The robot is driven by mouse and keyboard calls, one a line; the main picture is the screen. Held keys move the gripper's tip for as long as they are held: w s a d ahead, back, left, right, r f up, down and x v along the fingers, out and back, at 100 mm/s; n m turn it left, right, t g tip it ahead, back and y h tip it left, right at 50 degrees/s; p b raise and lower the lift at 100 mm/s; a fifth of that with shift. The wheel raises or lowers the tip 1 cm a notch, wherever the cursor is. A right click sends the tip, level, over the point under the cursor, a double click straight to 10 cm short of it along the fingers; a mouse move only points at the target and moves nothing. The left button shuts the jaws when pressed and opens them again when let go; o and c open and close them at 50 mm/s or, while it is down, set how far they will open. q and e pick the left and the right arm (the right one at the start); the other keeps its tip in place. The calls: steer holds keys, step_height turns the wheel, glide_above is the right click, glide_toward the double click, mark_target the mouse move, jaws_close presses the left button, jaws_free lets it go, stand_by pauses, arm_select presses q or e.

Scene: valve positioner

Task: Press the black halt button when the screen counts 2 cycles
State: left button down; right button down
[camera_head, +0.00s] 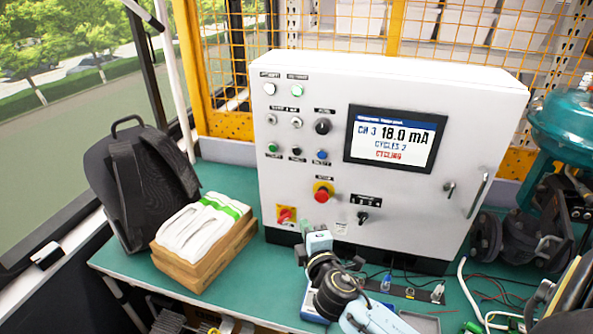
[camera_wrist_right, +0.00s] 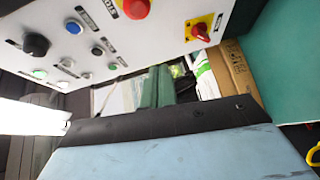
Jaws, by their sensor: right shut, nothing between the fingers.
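The control cabinet (camera_head: 420,190) stands on the bench, and its screen (camera_head: 395,138) reads CH 3, 18.0 mA, CYCLES 2, CYCLING. The black halt button (camera_head: 297,150) sits between a green button (camera_head: 272,147) and a blue button (camera_head: 321,155). It also shows uncovered in the right wrist view (camera_wrist_right: 97,51). My right gripper (camera_head: 318,241) is shut and empty. It is low in front of the cabinet, below and to the right of the black button and apart from it. My left gripper is in neither view.
A red emergency stop (camera_head: 322,191) and a red-yellow rotary switch (camera_head: 286,215) lie between my right gripper and the button row. A box with white packs (camera_head: 205,240) and a black backpack (camera_head: 140,185) stand left. A teal valve actuator (camera_head: 562,115) stands right.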

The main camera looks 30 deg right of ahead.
mark_target(297, 151)
steer(key=w+a+r+n+t+y, duration=0.2)
steer(key=w+r+n+t+y, duration=0.1)
steer(key=r+n, duration=0.6)
step_height(297, 151, up, 2)
steer(key=shift+w+a+r+n+t+y+p, duration=0.25)
steer(key=shift+w+n+t+p, duration=0.2)
steer(key=shift+w+t, duration=0.5)
steer(key=shift+d, duration=0.15)
steer(key=shift+w+d+b, duration=0.55)
steer(key=shift+w+d, duration=0.85)
steer(key=shift+d, duration=0.3)
steer(key=shift+w+d+b, duration=0.55)
steer(key=shift+w+d, duration=0.85)
steer(key=shift+d, duration=0.25)
steer(key=shift+w+d, duration=0.1)
steer(key=shift+w+d, duration=0.2)
